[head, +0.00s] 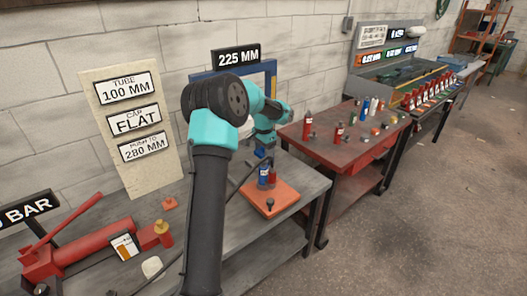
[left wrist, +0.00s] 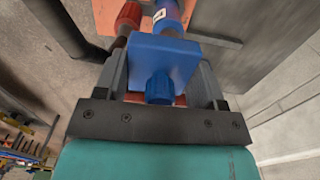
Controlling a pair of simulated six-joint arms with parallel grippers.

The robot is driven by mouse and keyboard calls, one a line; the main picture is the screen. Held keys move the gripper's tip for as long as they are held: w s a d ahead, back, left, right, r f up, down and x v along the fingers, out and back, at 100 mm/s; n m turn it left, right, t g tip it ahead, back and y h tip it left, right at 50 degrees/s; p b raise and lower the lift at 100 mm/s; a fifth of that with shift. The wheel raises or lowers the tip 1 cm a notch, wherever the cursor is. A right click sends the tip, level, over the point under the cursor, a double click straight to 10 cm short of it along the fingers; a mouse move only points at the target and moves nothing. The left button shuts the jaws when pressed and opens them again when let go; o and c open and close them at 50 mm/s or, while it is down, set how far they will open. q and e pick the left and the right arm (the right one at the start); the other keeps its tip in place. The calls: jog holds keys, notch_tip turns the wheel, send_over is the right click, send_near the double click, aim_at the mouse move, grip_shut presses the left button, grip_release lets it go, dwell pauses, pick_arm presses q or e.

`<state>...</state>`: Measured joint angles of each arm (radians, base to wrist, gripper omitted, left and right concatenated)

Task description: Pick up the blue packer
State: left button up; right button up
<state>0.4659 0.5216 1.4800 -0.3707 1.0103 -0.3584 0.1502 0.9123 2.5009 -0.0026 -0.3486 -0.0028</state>
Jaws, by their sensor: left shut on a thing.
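The blue packer is a blue block with a knob on it. In the left wrist view the block (left wrist: 160,58) sits between the two dark fingers of my left gripper (left wrist: 162,75), which is shut on it. In the head view my left gripper (head: 264,152) points down above an orange plate (head: 282,194) on the grey bench. A blue cylinder with a white label (head: 264,174) and a red cylinder (head: 272,177) stand just below it. Whether the block touches the blue cylinder, I cannot tell. My right gripper is out of view.
A blue frame (head: 270,68) with a 225 MM sign (head: 236,55) stands behind my arm. A red press (head: 80,250) lies at the left. A red table (head: 350,148) with several small bottles is at the right. Open floor (head: 420,220) lies right of the benches.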

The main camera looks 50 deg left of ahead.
pick_arm(q)
jog(key=s+d+r, duration=0.1)
jog(key=s+d, duration=0.8)
jog(key=d, duration=0.1)
jog(key=shift+s+d+r, duration=0.2)
jog(key=shift+s+d, duration=0.05)
jog(key=shift+d, duration=0.15)
